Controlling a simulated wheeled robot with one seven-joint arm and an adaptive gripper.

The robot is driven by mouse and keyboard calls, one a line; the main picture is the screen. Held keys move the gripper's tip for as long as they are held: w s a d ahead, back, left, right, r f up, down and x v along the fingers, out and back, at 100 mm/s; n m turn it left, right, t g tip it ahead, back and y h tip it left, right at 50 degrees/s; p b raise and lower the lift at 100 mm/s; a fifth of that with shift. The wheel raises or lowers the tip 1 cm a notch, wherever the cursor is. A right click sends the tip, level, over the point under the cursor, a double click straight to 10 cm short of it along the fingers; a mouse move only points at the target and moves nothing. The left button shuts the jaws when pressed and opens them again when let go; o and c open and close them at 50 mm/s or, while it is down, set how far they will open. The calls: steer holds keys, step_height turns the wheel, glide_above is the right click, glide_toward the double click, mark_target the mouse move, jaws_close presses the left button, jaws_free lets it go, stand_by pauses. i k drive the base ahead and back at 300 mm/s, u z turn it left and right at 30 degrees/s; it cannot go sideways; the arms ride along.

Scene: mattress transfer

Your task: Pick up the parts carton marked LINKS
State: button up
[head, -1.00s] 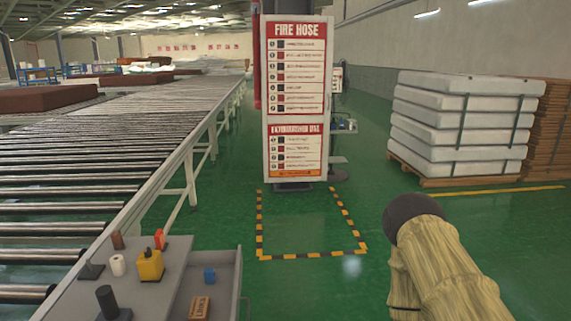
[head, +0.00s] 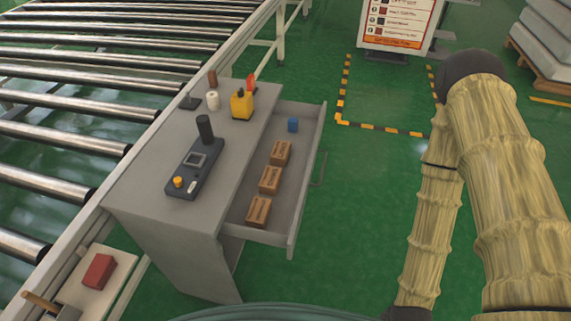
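Three small brown cartons lie in a row in the open drawer (head: 296,215) of a grey cabinet: a far one (head: 281,152), a middle one (head: 270,180) and a near one (head: 258,212). Each has dark marking on its top, too small to read, so I cannot tell which one says LINKS. My arm, in a tan wrinkled cover, stands at the right, apart from the drawer. My gripper is not visible.
A small blue block (head: 293,125) lies at the drawer's far end. On the cabinet top (head: 160,208) stand a dark control box (head: 195,170), a yellow item (head: 242,105) and a white roll (head: 213,101). A roller conveyor (head: 90,105) runs along the left. Green floor (head: 365,185) is clear right of the drawer.

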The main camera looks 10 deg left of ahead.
mark_target(280, 155)
steer(key=u, duration=1.4)
steer(key=k, duration=0.7)
steer(key=z, duration=1.1)
steer(key=i, duration=0.5)
steer(key=u, duration=0.05)
